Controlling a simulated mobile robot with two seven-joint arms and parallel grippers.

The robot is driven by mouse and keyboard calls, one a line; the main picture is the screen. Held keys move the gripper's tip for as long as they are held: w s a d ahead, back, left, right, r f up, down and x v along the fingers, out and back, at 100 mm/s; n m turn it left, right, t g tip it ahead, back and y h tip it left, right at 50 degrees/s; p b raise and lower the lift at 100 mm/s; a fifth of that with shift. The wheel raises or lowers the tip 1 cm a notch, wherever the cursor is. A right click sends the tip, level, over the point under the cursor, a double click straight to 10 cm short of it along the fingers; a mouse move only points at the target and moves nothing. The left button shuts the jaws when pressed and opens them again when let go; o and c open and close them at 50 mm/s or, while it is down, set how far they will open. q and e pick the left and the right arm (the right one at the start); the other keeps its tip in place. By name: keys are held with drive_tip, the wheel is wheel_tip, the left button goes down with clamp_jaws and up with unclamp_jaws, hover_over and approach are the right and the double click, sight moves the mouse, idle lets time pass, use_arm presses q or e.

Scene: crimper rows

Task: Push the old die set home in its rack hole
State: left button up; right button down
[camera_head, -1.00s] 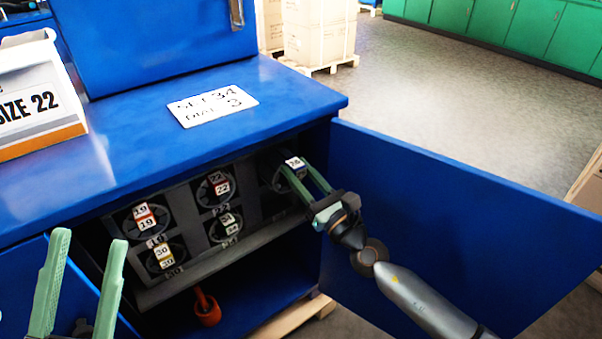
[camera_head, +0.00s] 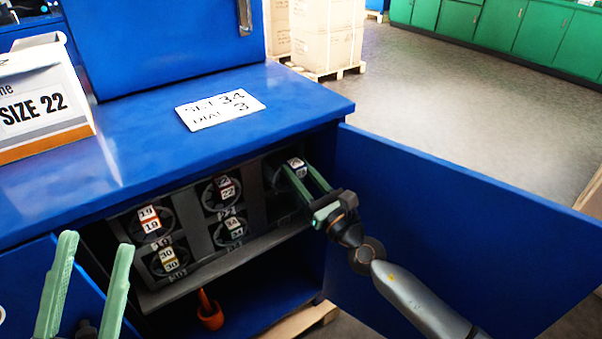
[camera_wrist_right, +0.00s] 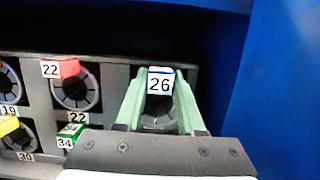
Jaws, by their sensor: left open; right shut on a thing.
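The old die set, a dark round piece with a white label "26" and a blue top edge (camera_wrist_right: 159,83), is at the top right hole of the rack (camera_wrist_right: 115,78). It also shows in the head view (camera_head: 296,163). My right gripper (camera_head: 300,172) is shut on it, one green finger on each side. The fingers hide the sides of the die set and most of the hole's rim, so I cannot tell how deep it sits. My left gripper (camera_head: 96,243) is open and empty at the lower left, apart from the rack.
Die sets labelled 19 (camera_head: 151,225), 22 (camera_head: 227,190), 30 (camera_head: 170,262) and 34 (camera_head: 234,228) fill other holes. A blue door (camera_head: 450,220) stands open at right. An orange object (camera_head: 209,313) lies below the rack. A "SET 34 DIAL 3" card (camera_head: 220,108) lies on the bench top.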

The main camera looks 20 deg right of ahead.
sight(289, 159)
use_arm(q)
drive_tip(key=shift+f+b, duration=0.4)
use_arm(e)
drive_tip(key=shift+x, duration=1.7)
drive_tip(key=c, duration=0.8)
unclamp_jaws()
drive_tip(key=o, duration=0.4)
drive_tip(key=shift+f, duration=0.2)
drive_tip(key=shift+c, duration=0.2)
drive_tip(key=shift+f, duration=0.5)
drive_tip(key=shift+s+r, duration=0.1)
drive_tip(key=shift+s, duration=0.05)
use_arm(q)
wheel_tip(289, 159, down, 2)
drive_tip(key=shift+d+n+b, duration=0.15)
drive_tip(key=shift+n+b, duration=0.15)
drive_tip(key=shift+b, duration=0.6)
use_arm(e)
drive_tip(key=v, duration=1.2)
drive_tip(key=shift+r, duration=0.2)
use_arm(q)
drive_tip(key=shift+r, duration=0.1)
use_arm(e)
drive_tip(key=shift+s, duration=0.15)
